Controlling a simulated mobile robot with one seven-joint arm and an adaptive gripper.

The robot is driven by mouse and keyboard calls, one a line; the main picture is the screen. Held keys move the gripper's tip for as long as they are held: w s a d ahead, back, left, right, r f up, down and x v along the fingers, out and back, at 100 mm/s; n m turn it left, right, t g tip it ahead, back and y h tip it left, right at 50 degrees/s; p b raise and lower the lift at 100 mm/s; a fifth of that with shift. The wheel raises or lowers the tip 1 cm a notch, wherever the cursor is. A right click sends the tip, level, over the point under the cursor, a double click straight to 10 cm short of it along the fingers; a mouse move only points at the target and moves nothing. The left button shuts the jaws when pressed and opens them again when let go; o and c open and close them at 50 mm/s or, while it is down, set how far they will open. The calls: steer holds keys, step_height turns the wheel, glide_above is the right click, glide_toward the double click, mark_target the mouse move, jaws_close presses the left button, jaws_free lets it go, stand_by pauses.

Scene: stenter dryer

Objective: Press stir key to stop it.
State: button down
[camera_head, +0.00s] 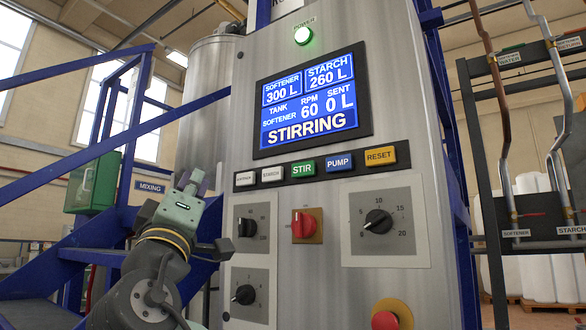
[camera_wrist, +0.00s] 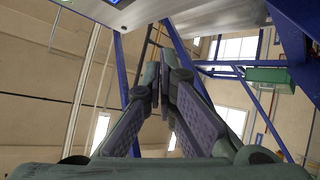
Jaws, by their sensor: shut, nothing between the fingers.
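The control panel (camera_head: 330,220) is a grey metal cabinet face in the head view. Its green STIR key (camera_head: 303,168) sits in a dark row of keys below the screen. The blue screen (camera_head: 311,101) reads STIRRING, RPM 60, tank SOFTENER. My gripper (camera_head: 190,180) is shut and empty, pointing up, left of the panel and apart from the STIR key. In the wrist view my gripper's fingers (camera_wrist: 166,70) are together, pointing up the picture. Only the panel's edge (camera_wrist: 165,10) shows at the top there; the STIR key is out of that view.
Beside the STIR key are white keys (camera_head: 272,174), a blue PUMP key (camera_head: 339,162) and a yellow RESET key (camera_head: 380,156). Below are a red switch (camera_head: 305,225), black knobs (camera_head: 378,221) and a red stop button (camera_head: 386,320). Blue stair rails (camera_head: 120,140) stand left.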

mark_target(292, 169)
steer(key=s+d+r+m+g+h, duration=0.1)
steer(key=d+r+m+h, duration=0.3)
steer(key=d+h, duration=0.5)
steer(key=shift+d+r+m+g+h, duration=0.35)
steer(key=shift+m+g+h, duration=0.3)
steer(key=shift+h, duration=0.55)
steer(key=shift+w+d+p, duration=0.45)
steer(key=shift+w+d, duration=0.4)
steer(key=shift+w, duration=0.35)
steer(key=shift+w+d+p, duration=0.45)
steer(key=shift+w+d, duration=0.4)
steer(key=shift+w, duration=0.3)
steer(key=shift+w+d+p, duration=0.45)
steer(key=shift+w+d, duration=0.4)
steer(key=shift+w, duration=0.35)
steer(key=shift+d, duration=0.1)
steer(key=shift+w+d, duration=0.2)
steer(key=shift+w, duration=0.1)
steer(key=shift+w+d, duration=0.35)
steer(key=shift+w, duration=0.15)
steer(key=shift+s+a, duration=0.55)
steer(key=shift+s, duration=0.25)
